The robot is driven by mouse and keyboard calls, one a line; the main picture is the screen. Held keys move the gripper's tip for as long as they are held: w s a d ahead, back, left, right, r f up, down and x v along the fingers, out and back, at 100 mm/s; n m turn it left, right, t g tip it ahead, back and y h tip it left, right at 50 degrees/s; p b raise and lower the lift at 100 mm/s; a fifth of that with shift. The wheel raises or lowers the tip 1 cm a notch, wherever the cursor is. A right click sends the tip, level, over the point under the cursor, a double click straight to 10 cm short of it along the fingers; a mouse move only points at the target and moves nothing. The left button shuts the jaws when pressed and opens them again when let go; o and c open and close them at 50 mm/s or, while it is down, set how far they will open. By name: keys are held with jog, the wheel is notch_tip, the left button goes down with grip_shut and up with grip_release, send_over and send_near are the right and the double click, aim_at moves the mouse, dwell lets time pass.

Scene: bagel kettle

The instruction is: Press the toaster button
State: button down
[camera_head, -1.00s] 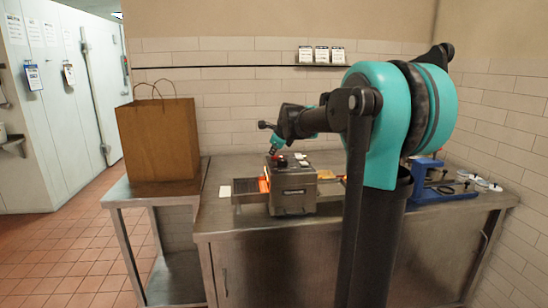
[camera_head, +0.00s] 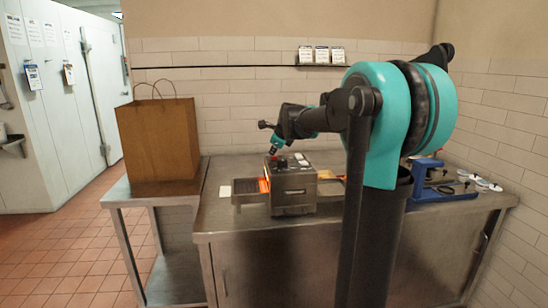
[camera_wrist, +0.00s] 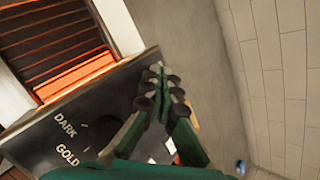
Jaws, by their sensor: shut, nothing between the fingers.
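The toaster (camera_head: 292,190) is a steel box on the counter, with an orange-glowing slatted conveyor on its left side. Its top panel (camera_wrist: 40,140) shows in the wrist view with the words DARK and GOLD beside a dark round knob (camera_wrist: 101,132). My gripper (camera_head: 274,153) is shut and empty, close above the toaster's top. In the wrist view my gripper (camera_wrist: 160,75) has its green fingers together over the panel's edge. A small red part shows on the toaster's top, mostly hidden behind the fingers in the wrist view. I cannot tell whether the fingertips touch the toaster.
A brown paper bag (camera_head: 158,140) stands on the lower table at left. A blue device (camera_head: 440,183) and small white-topped items lie on the counter at right. A tiled wall (camera_head: 225,115) stands behind. The counter's front edge is clear.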

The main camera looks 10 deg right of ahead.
jog(key=shift+r, duration=3)
